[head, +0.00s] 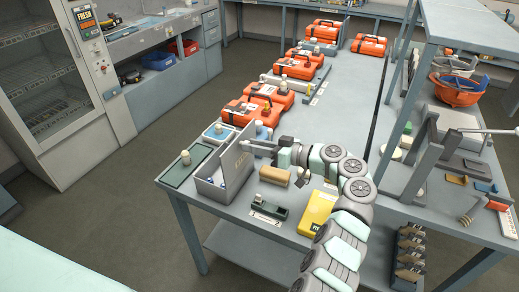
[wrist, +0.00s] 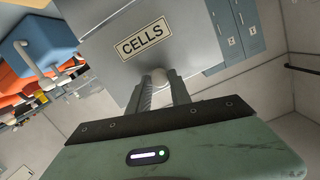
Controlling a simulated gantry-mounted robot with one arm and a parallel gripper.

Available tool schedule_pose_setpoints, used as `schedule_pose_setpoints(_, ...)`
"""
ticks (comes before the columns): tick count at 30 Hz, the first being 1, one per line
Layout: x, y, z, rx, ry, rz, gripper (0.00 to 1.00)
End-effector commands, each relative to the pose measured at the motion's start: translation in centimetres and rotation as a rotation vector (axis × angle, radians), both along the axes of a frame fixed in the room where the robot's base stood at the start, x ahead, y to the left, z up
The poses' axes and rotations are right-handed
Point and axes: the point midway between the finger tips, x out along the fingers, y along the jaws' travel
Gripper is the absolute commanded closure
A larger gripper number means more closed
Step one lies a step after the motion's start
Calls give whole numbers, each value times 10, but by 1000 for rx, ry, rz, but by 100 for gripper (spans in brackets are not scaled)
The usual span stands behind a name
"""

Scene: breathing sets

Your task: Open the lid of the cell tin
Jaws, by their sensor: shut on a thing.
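The cell tin (head: 212,190) is a grey box near the table's front left corner. Its grey lid (head: 238,158) is raised and stands roughly upright along the right side of the box. The tin's inside shows in part, with small things in it. In the wrist view the lid (wrist: 190,30) fills the upper middle, with a "CELLS" label (wrist: 142,39). My gripper (head: 252,146) is on the lid's right side. In the wrist view my gripper (wrist: 162,85) is shut on the lid's pale round knob (wrist: 161,76).
A green tray (head: 186,168) lies left of the tin. A tan block (head: 274,175), a dark green device (head: 268,206) and a yellow box (head: 317,212) lie to the right. Orange cases (head: 268,92) line the table further back. Grey tabletop behind my arm is clear.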

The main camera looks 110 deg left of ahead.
Motion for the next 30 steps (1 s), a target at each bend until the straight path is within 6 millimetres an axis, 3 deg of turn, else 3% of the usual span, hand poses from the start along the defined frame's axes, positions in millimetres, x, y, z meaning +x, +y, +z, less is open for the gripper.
schedule_pose_setpoints(9, 4, 2, -6, -7, -10, -8, 100)
schedule_pose_setpoints(10, 4, 2, -7, -8, -10, -8, 75)
schedule_pose_setpoints(18, 2, 1, -4, -4, -7, -6, 54)
schedule_pose_setpoints(26, 3, 1, -3, -3, -6, -5, 54)
schedule_pose_setpoints(30, 15, -1, -1, -3, -7, -6, 54)
